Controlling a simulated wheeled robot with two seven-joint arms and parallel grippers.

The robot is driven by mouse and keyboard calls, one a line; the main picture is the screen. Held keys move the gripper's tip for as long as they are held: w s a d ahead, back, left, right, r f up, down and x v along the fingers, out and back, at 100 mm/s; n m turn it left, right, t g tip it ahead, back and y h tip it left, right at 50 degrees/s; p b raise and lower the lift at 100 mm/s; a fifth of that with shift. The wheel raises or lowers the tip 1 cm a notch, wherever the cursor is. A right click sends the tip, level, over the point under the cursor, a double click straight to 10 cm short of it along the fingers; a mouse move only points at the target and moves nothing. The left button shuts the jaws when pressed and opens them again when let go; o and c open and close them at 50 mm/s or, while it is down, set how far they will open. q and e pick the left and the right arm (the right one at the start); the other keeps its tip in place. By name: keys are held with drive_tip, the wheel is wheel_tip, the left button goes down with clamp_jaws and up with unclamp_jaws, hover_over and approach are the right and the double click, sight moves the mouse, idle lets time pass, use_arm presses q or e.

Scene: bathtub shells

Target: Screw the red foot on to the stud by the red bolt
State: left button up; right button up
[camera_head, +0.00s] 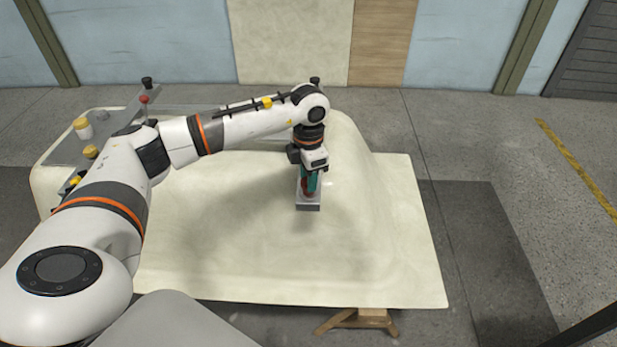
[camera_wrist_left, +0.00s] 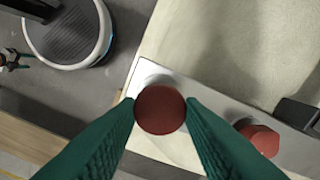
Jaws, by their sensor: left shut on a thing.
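The red foot (camera_wrist_left: 160,109) is a round dark red cap held between the teal fingertips of my left gripper in the left wrist view. In the head view my left gripper (camera_head: 310,180) points down over the near end of a grey metal bar (camera_head: 308,206), with the red foot (camera_head: 308,188) low between its fingers. The red bolt (camera_wrist_left: 262,140) has a hexagonal head and sits on the same bar (camera_wrist_left: 215,113), to the right of the foot and apart from it. The stud is hidden by the foot, so I cannot tell whether they touch. My right gripper is out of view.
The bar lies on an upturned cream bathtub shell (camera_head: 400,265) with a wooden support (camera_head: 360,318) below. The shell's right side is clear.

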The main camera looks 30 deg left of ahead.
use_arm(q)
drive_tip(key=o, duration=1.1)
drive_tip(key=shift+c, duration=0.7)
drive_tip(key=n+p, duration=0.1)
drive_tip(key=n, duration=0.5)
drive_tip(key=shift+r+p, duration=0.1)
drive_tip(key=shift+p, duration=0.25)
drive_tip(key=n+p, duration=0.1)
drive_tip(key=n, duration=0.4)
drive_tip(key=shift+n+p, duration=0.4)
drive_tip(key=shift+n, duration=0.8)
